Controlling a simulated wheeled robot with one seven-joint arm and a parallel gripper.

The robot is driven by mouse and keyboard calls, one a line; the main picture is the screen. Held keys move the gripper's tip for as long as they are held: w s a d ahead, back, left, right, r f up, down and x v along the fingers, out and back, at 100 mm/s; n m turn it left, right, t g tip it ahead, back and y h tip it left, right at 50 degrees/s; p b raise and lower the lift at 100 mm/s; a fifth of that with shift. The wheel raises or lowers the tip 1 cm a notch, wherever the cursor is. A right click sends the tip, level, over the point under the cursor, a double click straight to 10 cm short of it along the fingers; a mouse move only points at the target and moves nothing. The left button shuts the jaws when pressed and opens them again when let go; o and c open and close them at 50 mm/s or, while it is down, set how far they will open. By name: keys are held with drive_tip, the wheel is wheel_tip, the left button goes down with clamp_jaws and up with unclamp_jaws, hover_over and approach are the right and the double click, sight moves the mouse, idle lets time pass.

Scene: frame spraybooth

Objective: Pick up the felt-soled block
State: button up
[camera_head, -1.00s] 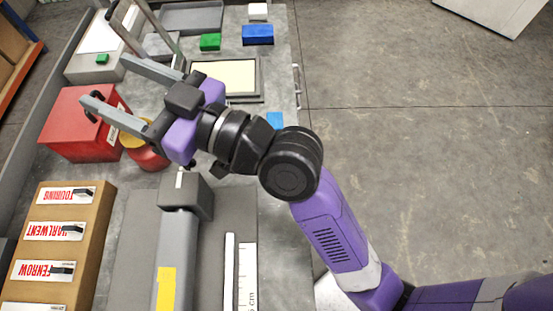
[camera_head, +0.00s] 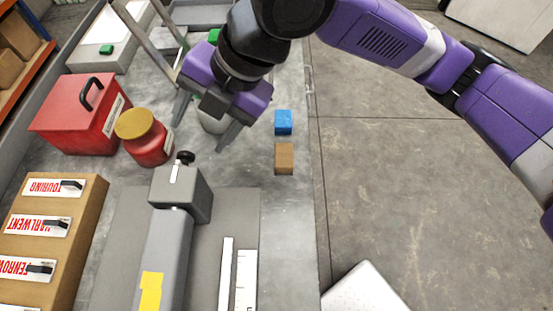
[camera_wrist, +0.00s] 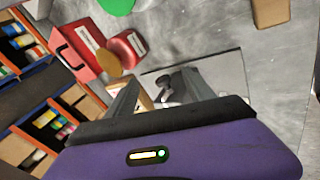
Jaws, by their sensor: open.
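A small brown block (camera_head: 284,158) sits near the table's right edge, in front of a small blue block (camera_head: 283,122). A brown block (camera_wrist: 270,12) also shows at the top of the wrist view. No felt sole is visible, so I cannot tell which block has one. My gripper (camera_head: 197,138) is open and empty, tilted downward to the left of both small blocks, apart from them. In the wrist view, its fingers (camera_wrist: 158,82) are spread with nothing held between them.
A grey device with a yellow sticker (camera_head: 152,290) stands in front. A red box (camera_head: 75,125), a red jar with a yellow lid (camera_head: 148,150) and a labelled brown carton (camera_head: 85,225) are at left.

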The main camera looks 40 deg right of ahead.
sight(284, 154)
drive_tip(key=s+d+f+n+g+h, duration=0.1)
drive_tip(key=s+d, duration=0.1)
drive_tip(key=d, duration=0.1)
drive_tip(key=s+d+f+n+g+h, duration=0.1)
drive_tip(key=d+f+h, duration=0.1)
drive_tip(key=d, duration=0.2)
drive_tip(key=s+d+f+g+h, duration=0.1)
drive_tip(key=s+d+h, duration=0.1)
drive_tip(key=d, duration=0.2)
drive_tip(key=shift+s+d+f+n, duration=0.25)
drive_tip(key=shift+s+n, duration=0.1)
drive_tip(key=shift+n, duration=0.05)
drive_tip(key=shift+s+d+f, duration=0.15)
drive_tip(key=shift+f, duration=0.65)
drive_tip(key=shift+s+f+b, duration=0.1)
drive_tip(key=shift+f+b, duration=0.25)
drive_tip(key=shift+f, duration=2.65)
clamp_jaws()
drive_tip(key=shift+r, duration=0.1)
wheel_tip(284, 154, up, 20)
drive_tip(key=p, duration=0.2)
